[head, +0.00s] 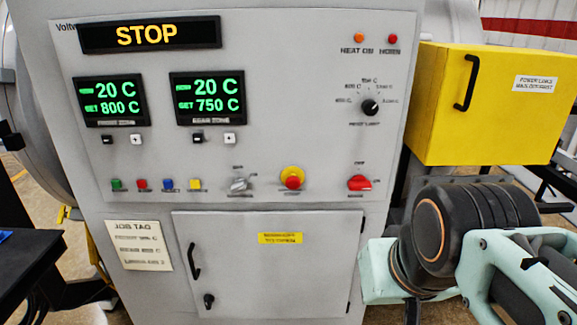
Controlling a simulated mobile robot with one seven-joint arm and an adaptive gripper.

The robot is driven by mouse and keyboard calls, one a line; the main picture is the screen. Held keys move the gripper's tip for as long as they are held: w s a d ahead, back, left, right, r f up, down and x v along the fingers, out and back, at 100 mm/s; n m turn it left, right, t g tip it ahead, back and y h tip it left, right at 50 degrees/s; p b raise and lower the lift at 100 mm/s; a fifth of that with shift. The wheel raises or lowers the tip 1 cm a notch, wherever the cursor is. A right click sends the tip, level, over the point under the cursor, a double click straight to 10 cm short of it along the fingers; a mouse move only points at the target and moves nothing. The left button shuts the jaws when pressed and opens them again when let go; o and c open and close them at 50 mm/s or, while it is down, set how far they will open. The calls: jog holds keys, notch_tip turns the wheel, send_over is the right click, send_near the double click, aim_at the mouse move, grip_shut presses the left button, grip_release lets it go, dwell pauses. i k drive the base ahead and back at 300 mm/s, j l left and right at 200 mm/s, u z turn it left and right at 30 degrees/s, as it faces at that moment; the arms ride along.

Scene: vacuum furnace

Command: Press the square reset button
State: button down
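None is covered. My mint and black arm is at the lower right, in front of the cabinet's right edge and apart from the buttons. My gripper does not show.
Right of the buttons are a grey selector knob (239,185), a red mushroom button on yellow (292,178) and a red rotary switch (360,183). A door handle (194,262) protrudes below. A yellow box (490,115) stands at the right. The display (150,35) reads STOP.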

aim_at(168, 184)
jog(key=i+j, duration=0.1)
jog(key=j, duration=0.6)
jog(key=i+j, duration=0.1)
jog(key=j, duration=0.55)
jog(key=i+j+z, duration=0.1)
jog(key=j, duration=0.6)
jog(key=i+j, duration=0.1)
jog(key=j, duration=0.6)
jog(key=l+u, duration=0.1)
jog(key=l, duration=0.2)
